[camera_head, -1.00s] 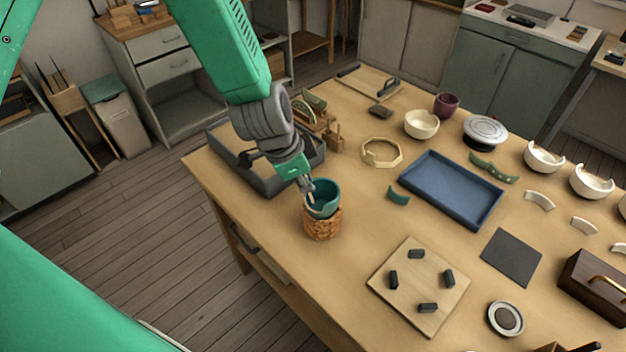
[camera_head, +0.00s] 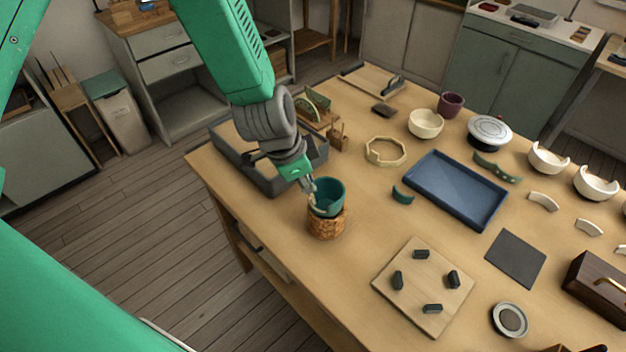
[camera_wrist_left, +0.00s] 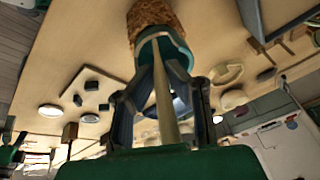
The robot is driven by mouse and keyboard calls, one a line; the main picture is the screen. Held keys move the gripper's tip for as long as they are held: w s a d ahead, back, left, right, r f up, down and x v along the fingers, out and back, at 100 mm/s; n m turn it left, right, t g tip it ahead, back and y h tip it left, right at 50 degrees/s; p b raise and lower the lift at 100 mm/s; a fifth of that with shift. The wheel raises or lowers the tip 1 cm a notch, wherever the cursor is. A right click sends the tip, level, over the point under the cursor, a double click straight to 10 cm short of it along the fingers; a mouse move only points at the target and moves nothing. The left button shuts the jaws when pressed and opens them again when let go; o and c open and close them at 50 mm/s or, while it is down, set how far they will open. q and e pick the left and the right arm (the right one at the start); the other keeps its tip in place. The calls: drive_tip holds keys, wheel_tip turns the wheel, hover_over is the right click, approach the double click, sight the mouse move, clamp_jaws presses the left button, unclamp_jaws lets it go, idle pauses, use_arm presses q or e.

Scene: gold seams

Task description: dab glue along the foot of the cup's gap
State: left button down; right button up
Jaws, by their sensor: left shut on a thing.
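The teal cup (camera_head: 330,192) sits upright in a rough brown cork-like stand (camera_head: 327,226) near the table's left edge. My left gripper (camera_head: 310,188) is at the cup's left side, close to its rim. It is shut on a thin pale stick (camera_wrist_left: 165,105), which points at the cup (camera_wrist_left: 172,46) in the left wrist view. The stick's tip is at the cup's near left wall; I cannot tell whether it touches. The gap is mostly hidden behind the gripper and stick. A loose teal shard (camera_head: 403,194) lies to the right. My right gripper is out of view.
A grey open box (camera_head: 228,150) stands behind the gripper. A blue tray (camera_head: 456,190), a pale octagonal ring (camera_head: 385,152) and a pegged wooden board (camera_head: 425,288) are to the right. Clear tabletop lies between the stand and the board.

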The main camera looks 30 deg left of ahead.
use_arm(q)
drive_tip(key=shift+a, duration=0.2)
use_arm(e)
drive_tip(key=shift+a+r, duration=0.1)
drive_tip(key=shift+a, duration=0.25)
use_arm(q)
drive_tip(key=shift+d+r, duration=0.1)
drive_tip(key=shift+d, duration=0.35)
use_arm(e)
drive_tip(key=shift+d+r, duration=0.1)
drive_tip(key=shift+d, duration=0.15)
use_arm(q)
drive_tip(key=shift+d+r+p, duration=0.25)
drive_tip(key=shift+d+p, duration=0.1)
drive_tip(key=shift+d, duration=0.2)
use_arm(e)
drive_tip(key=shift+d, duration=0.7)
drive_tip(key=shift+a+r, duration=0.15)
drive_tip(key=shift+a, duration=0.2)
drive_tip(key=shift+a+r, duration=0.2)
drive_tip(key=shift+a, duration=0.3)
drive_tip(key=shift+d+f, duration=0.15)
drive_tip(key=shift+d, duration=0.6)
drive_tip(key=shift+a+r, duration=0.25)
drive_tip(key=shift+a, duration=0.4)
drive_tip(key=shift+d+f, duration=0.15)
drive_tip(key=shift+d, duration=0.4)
use_arm(q)
drive_tip(key=shift+s+f, duration=0.1)
drive_tip(key=shift+s, duration=0.55)
